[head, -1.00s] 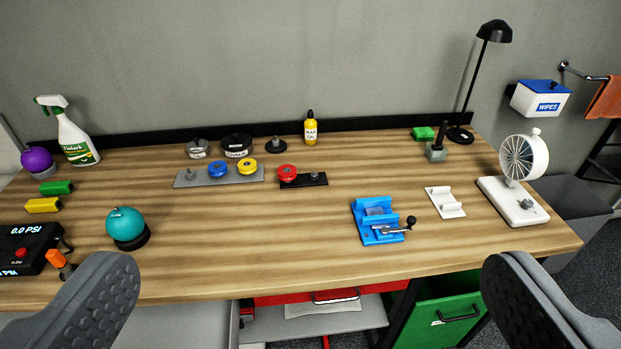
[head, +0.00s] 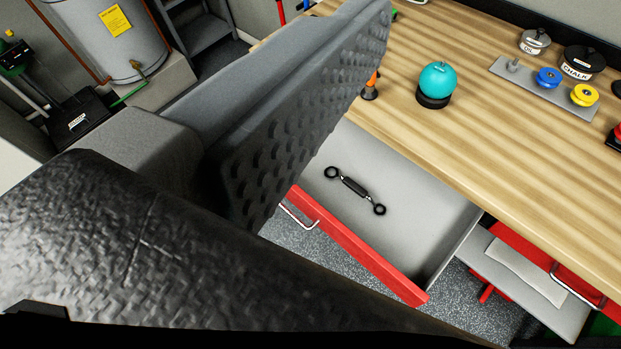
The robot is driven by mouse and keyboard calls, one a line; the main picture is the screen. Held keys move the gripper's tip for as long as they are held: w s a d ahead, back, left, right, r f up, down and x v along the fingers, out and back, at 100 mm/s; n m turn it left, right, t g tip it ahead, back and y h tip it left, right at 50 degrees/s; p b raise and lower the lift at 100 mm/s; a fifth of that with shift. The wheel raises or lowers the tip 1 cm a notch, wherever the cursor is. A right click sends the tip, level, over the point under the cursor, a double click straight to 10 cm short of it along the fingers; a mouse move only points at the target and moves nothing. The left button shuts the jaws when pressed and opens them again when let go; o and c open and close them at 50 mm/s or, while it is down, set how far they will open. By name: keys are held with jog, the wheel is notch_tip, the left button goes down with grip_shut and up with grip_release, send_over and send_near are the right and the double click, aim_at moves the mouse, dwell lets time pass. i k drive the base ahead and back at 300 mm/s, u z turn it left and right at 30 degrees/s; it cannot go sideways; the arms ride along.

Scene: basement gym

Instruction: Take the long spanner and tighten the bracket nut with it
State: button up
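One grey finger of my gripper (head: 310,120) fills the upper middle of the view, close to the camera. Its studded pad is bare, with nothing against it. The other finger is out of view. The finger appears above and left of the spanner in the picture, not touching it. I cannot make out the bracket nut.
The drawer's red front (head: 365,252) has a metal handle. The wooden bench (head: 480,135) holds a teal ball (head: 437,80) and a grey plate (head: 545,88) with blue and yellow knobs. A second red drawer front (head: 560,265) is at right. A tank (head: 120,40) stands at upper left.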

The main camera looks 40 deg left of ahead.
aim_at(354, 188)
jog(key=u, duration=0.4)
jog(key=k, duration=1.3)
jog(key=z, duration=0.25)
jog(key=i, duration=1.95)
jog(key=u, duration=0.45)
